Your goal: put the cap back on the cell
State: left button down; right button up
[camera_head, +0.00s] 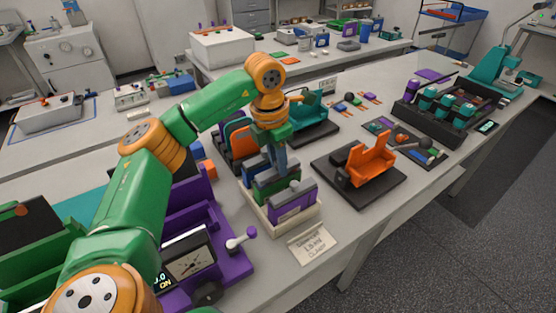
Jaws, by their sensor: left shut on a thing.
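My left gripper (279,158) points down over a pale tray (281,231) on the bench. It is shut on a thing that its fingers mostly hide. I cannot tell whether that thing is the cap or a block in the tray. The tray holds upright blocks side by side, among them a green one (262,190) and a purple one (293,207) with a grey top and a small round knob. The fingertips are close to the blocks at the back; contact is unclear. I cannot single out the cell or a loose cap. My right gripper is not in view.
An orange fixture (371,158) on a black base is to the right. A paper label (312,243) lies in front. A black rack (446,115) stands farther right.

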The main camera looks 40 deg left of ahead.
pick_arm(q)
jog(key=shift+f, duration=0.45)
dwell(0.4)
jog(key=c, duration=0.6)
grip_release()
jog(key=shift+o, duration=0.2)
jog(key=o, duration=0.4)
jog(key=shift+o, duration=0.2)
jog(key=shift+r, duration=0.1)
notch_tip(320, 180, up, 7)
jog(key=p, duration=0.6)
